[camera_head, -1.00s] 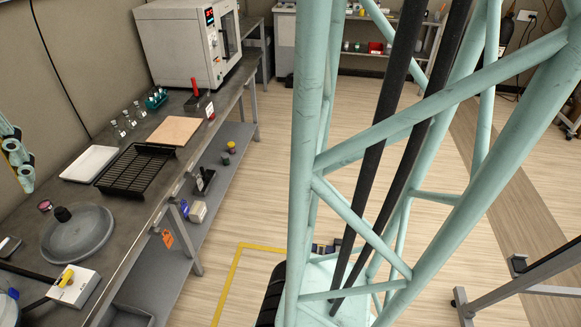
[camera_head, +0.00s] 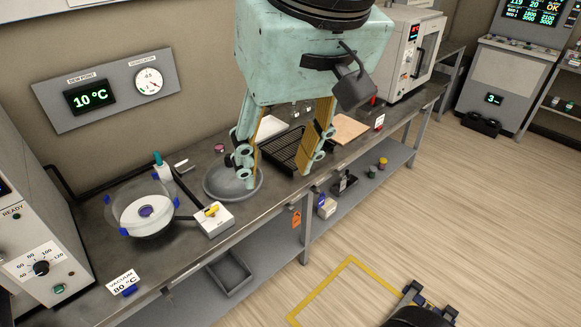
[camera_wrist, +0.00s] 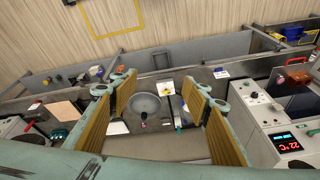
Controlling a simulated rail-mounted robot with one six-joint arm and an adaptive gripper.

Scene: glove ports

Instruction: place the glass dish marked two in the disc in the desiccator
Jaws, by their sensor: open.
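The desiccator (camera_head: 160,222) is an open clear bowl with blue clips at the left of the bench. I cannot make out a glass dish marked two. My gripper (camera_head: 277,182) is open and empty above the bench, right of the desiccator, partly in front of the lid and black rack. Its fingers also show in the wrist view (camera_wrist: 157,95).
A white box with a yellow valve (camera_head: 213,220) stands between desiccator and lid. A black rack (camera_head: 284,150), a tan board (camera_head: 347,128) and an oven (camera_head: 398,55) are to the right.

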